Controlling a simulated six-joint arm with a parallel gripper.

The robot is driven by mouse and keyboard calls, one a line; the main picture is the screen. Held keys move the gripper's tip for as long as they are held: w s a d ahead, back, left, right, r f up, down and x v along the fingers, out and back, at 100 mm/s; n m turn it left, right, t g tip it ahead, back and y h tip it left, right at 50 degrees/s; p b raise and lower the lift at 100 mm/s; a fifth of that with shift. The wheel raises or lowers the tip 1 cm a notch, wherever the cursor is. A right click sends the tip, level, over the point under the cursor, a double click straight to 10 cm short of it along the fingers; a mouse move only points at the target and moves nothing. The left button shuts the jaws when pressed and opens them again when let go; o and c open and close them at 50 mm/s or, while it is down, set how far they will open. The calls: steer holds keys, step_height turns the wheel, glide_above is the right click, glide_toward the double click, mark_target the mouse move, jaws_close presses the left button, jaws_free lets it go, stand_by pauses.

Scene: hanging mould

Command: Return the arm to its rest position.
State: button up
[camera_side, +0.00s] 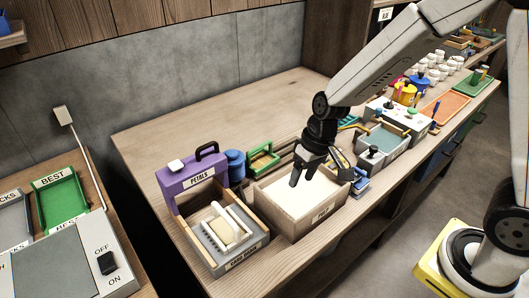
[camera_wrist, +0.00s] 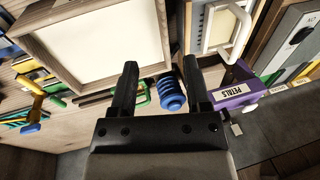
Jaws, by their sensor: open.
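My gripper (camera_side: 303,172) is open and empty. In the side view it hangs over the wooden box with a pale inside (camera_side: 297,208), with its fingers pointing down. In the wrist view the two dark fingers (camera_wrist: 162,83) stand apart with nothing held between them. A blue ribbed cylinder (camera_wrist: 171,94) shows in the gap between the fingers, beyond them. The pale-bottomed wooden box (camera_wrist: 93,43) fills the upper left of the wrist view.
A purple case labelled PETALS (camera_side: 190,174) and a wooden tray with a white handle (camera_side: 231,235) stand left of the box. Green frames, a grey machine (camera_side: 387,140) and coloured pots (camera_side: 405,93) crowd the right. The table's back left (camera_side: 180,125) is clear.

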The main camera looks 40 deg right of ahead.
steer(key=s+d+r+t+h, duration=0.1)
steer(key=s+d+h, duration=0.1)
steer(key=s+d, duration=0.5)
steer(key=shift+s+r+t+h, duration=0.3)
steer(key=shift+s, duration=0.3)
